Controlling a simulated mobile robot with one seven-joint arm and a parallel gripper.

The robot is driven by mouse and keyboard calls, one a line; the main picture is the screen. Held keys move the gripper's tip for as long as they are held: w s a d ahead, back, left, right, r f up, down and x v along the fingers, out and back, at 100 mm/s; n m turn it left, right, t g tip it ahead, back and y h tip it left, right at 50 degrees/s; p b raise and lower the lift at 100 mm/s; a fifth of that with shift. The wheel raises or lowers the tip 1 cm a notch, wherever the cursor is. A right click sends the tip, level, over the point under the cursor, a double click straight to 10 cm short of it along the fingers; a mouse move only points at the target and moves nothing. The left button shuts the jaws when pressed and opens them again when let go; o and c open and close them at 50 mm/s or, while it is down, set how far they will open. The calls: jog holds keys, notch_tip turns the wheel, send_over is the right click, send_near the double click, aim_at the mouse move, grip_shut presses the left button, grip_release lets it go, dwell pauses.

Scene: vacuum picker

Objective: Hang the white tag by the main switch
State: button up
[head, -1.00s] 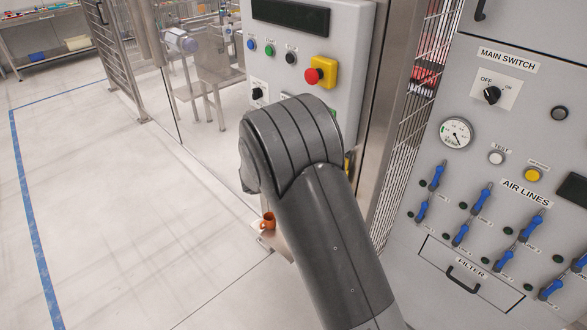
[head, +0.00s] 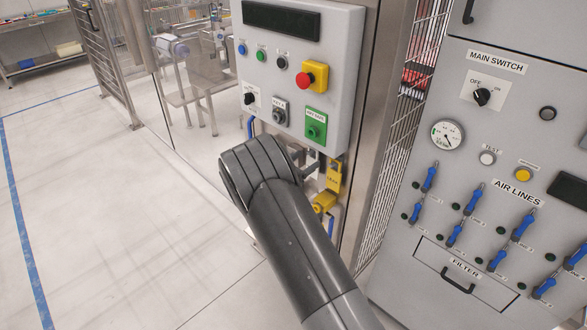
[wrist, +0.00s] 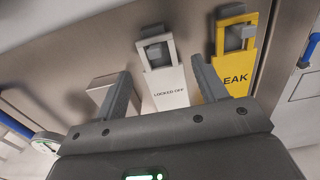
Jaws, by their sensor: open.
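In the wrist view the white tag (wrist: 168,86), lettered LOCKED OFF, hangs from a small grey hook on a steel face. My gripper (wrist: 160,67) is open, with one finger to each side of the white tag; I cannot tell if either touches it. A yellow tag (wrist: 234,72) hangs to its right and also shows in the head view (head: 334,176). In the head view my arm hides my gripper and most of the white tag's place. The main switch (head: 482,96) is a black knob on the right cabinet, its label above it.
A grey control box (head: 262,75) with buttons stands above my arm. A mesh guard (head: 400,130) and steel post lie between it and the right cabinet. Blue-handled air-line valves (head: 523,225) and a gauge (head: 447,133) sit below the main switch. Open floor lies at left.

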jog(key=shift+x, duration=1.5)
jog(key=c, duration=1.1)
jog(key=shift+o, duration=0.2)
jog(key=shift+r, duration=0.15)
jog(key=shift+s+a+r, duration=0.1)
jog(key=shift+r, duration=0.2)
jog(key=shift+s+a, duration=0.15)
jog(key=shift+v, duration=2.35)
jog(key=shift+s+a+r, duration=0.1)
